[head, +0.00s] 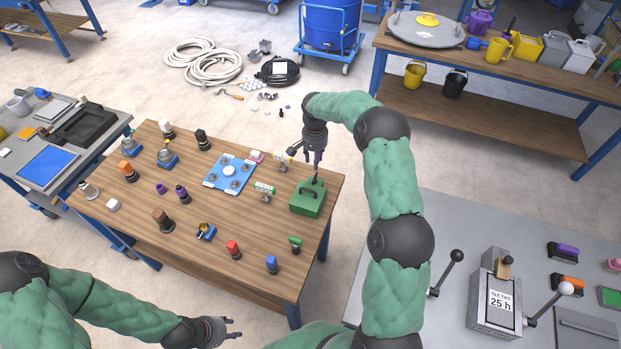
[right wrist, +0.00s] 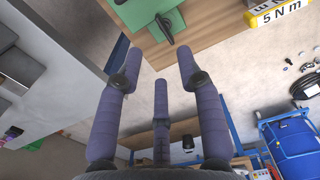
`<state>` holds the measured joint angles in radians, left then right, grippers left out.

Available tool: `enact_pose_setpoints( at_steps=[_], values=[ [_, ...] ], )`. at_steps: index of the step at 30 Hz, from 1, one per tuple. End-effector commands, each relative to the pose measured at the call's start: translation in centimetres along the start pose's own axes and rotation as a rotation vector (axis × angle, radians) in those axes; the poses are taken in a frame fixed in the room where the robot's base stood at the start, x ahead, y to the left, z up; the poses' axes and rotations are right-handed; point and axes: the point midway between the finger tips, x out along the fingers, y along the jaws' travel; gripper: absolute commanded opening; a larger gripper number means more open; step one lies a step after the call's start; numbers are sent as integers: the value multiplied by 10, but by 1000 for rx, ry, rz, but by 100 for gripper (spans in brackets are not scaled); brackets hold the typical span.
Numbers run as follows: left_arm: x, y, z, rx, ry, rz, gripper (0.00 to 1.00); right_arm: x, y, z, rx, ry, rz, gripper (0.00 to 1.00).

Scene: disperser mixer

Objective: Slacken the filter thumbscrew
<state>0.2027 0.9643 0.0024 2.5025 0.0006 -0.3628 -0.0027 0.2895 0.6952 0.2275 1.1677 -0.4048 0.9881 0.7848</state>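A green block-shaped unit (head: 306,207) stands at the right end of the wooden table, with a dark curved part (head: 308,192) on top. I cannot tell whether a dark part is the filter thumbscrew. In the right wrist view the green unit (right wrist: 143,12) shows at the top edge with a black part (right wrist: 165,27) on it. My right gripper (head: 316,160) hangs fingers-down just above and behind the green unit. In the right wrist view its fingers (right wrist: 160,75) are spread with nothing between them. My left gripper (head: 236,328) is open and empty, in front of the table.
The wooden table (head: 140,185) holds a blue plate (head: 229,173) with round fittings, a green-and-white labelled part (head: 264,188) and several coloured knobs. A grey bench (head: 455,215) with a lever device (head: 496,300) stands at right.

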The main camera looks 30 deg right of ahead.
Motion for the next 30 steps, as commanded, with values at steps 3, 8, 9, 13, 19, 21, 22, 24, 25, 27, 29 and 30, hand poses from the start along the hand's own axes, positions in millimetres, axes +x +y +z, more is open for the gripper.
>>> enact_pose_setpoints(
  at_steps=[3,8,9,13,19,21,22,24,25,27,29,30],
  values=[
    [3,-1,0,0,-1,0,40,7,0,0,1,1,0,37],
    [2,-1,0,0,-1,0,40,26,0,0,0,-2,1,37],
    [2,-1,0,0,-1,0,40,33,0,0,0,-2,1,37],
    [3,-1,0,0,-1,0,40,57,0,0,1,-2,1,37],
    [4,-2,0,0,0,0,40,89,0,0,-1,-1,1,37],
    [4,-2,0,0,-1,0,40,96,0,0,0,0,0,37],
    [4,-2,0,0,-1,0,40,99,0,0,0,0,0,37],
    [4,-2,0,0,-1,0,40,104,0,-1,0,1,-1,37],
    [4,-2,0,0,-1,0,40,106,0,-1,0,1,-1,37],
    [4,-2,0,0,-1,0,40,108,0,-1,1,1,-1,37],
    [4,-2,0,0,0,0,40,109,0,-1,1,2,-1,37],
    [4,-2,0,0,-1,0,40,109,0,-1,1,2,-1,37]
  ],
)
